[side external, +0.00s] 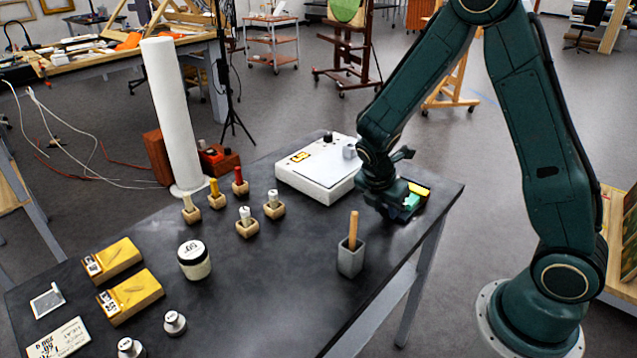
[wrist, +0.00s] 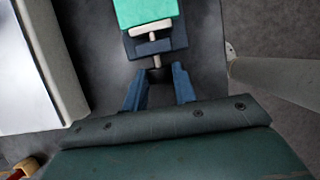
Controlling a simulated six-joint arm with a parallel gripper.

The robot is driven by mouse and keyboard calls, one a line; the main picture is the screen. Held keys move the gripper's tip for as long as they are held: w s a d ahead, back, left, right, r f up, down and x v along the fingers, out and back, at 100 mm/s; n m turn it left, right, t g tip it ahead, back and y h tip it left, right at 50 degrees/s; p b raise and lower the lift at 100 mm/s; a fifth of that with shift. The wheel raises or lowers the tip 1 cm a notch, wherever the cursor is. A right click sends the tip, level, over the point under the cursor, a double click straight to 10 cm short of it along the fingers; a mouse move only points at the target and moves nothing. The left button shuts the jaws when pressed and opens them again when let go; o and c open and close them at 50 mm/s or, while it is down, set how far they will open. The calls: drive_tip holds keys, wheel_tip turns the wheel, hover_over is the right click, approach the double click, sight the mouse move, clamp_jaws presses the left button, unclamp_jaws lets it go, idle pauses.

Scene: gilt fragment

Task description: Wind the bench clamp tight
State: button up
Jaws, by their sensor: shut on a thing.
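The bench clamp (wrist: 177,40) lies ahead of my gripper in the wrist view, with dark blue jaws and a short metal screw facing me. A green block (wrist: 145,10) sits at its far side against a pale strip. In the side view the green part (side external: 411,201) and a yellow strip show near the table's right edge, partly hidden by my wrist. My gripper (wrist: 158,80) is shut on the clamp's screw end, its two blue fingers either side; the grasped handle is mostly hidden. The gripper also shows in the side view (side external: 388,208), low over the table.
A white box-shaped device (side external: 318,180) stands left of my gripper. A grey cup (side external: 350,262) with a wooden stick stands in front. Small wooden holders, a white jar (side external: 194,262), yellow boxes (side external: 130,296) and metal weights fill the left. The table's right edge is close to the clamp.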

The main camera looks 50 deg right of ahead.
drive_tip(key=shift+s+m+t, duration=0.15)
drive_tip(key=shift+t, duration=0.6)
drive_tip(key=shift+s+m+t, duration=0.15)
drive_tip(key=shift+t, duration=0.6)
drive_tip(key=shift+t, duration=0.4)
drive_tip(key=o, duration=1)
drive_tip(key=shift+r, duration=0.1)
drive_tip(key=v, duration=1.3)
drive_tip(key=shift+s+a+r, duration=0.15)
drive_tip(key=shift+s+r, duration=0.05)
